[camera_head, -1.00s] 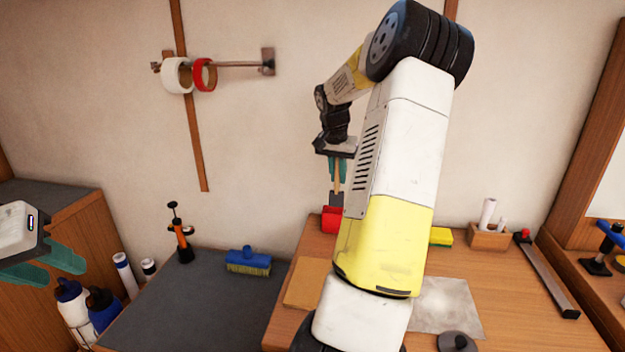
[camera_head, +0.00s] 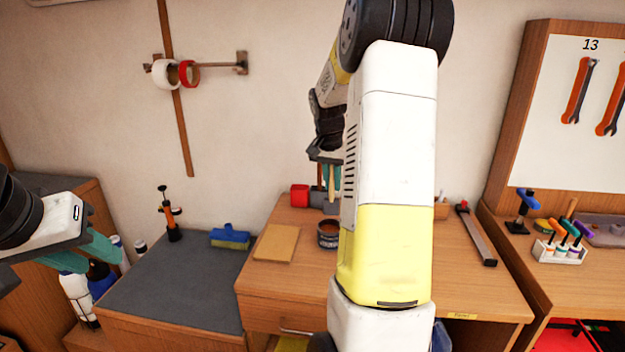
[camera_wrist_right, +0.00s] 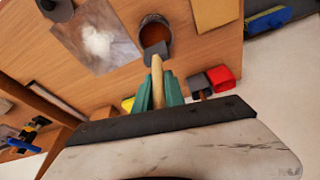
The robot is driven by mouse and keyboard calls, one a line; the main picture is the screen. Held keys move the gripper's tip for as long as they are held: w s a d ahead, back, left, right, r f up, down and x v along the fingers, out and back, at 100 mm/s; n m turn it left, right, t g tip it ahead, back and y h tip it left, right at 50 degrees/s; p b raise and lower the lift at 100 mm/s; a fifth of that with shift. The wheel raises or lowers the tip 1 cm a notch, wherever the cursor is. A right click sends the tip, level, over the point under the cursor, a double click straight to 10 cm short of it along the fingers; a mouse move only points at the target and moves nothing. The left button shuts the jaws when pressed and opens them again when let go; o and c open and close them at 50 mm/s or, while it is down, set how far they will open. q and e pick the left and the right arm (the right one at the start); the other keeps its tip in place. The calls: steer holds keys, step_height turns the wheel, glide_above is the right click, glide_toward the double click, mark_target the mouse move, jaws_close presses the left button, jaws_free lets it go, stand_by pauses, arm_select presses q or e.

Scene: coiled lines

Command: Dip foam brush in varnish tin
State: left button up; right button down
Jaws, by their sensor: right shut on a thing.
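The varnish tin (camera_head: 327,243) stands open on the wooden bench, dark, with brown varnish inside; it also shows in the right wrist view (camera_wrist_right: 154,20). My right gripper (camera_wrist_right: 160,92) is shut on the wooden handle of the foam brush (camera_wrist_right: 155,53). The brush's grey foam head points away from the fingers and overlaps the tin's near rim in the wrist view. In the head view, the brush hangs head down behind and above the tin, partly hidden by my right arm; the right gripper's teal fingers (camera_head: 331,175) show. My left gripper (camera_head: 82,255) is open and empty at the left.
A red cup (camera_head: 299,195) and a grey holder (camera_head: 316,198) with a handle upright stand behind the tin. A tan board (camera_head: 276,244) lies left of it. A stained pale sheet (camera_wrist_right: 98,36) lies beside the tin.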

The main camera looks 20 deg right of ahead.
mark_target(332, 198)
steer(key=shift+f, duration=2.55)
steer(key=shift+f, duration=0.6)
step_height(332, 198, up, 7)
stand_by(0.8)
stand_by(0.6)
